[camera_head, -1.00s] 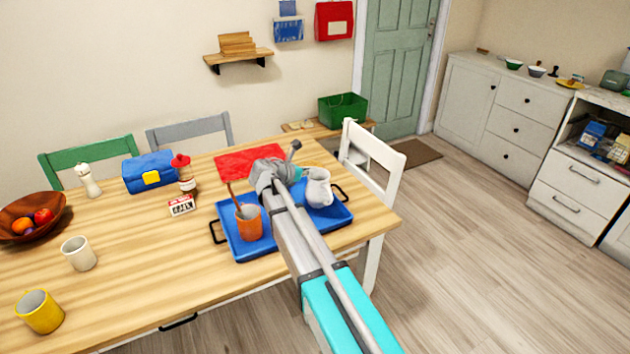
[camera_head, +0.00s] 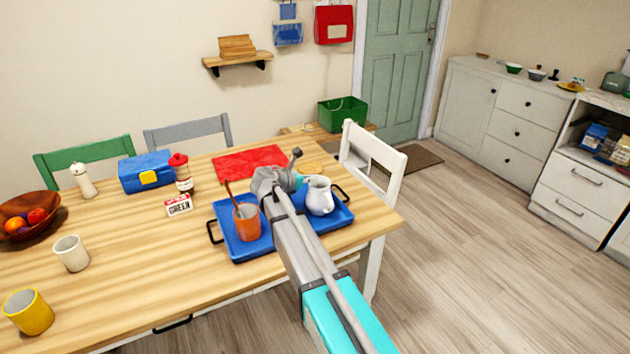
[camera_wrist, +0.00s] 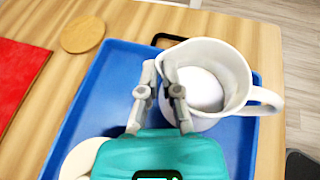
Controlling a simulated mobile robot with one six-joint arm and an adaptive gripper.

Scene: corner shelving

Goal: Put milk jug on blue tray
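The white milk jug (camera_head: 319,197) stands upright over the right part of the blue tray (camera_head: 243,250) and looks to rest on it. In the wrist view the jug (camera_wrist: 236,70) shows its open mouth, with its handle to the right, above the blue tray (camera_wrist: 105,85). My gripper (camera_wrist: 157,66) is at the jug's left rim, one finger on each side of the wall, and looks closed on it. The exact contact is hard to see. In the head view my arm hides the gripper's fingers and the tray's middle.
An orange mug (camera_head: 247,224) with a spoon stands on the tray's left part. A red mat (camera_head: 250,161) and a round wooden coaster (camera_wrist: 82,35) lie behind the tray. A red-capped jar (camera_head: 183,175) and a small box (camera_head: 178,205) stand left. A white chair (camera_head: 375,160) is beyond the right edge.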

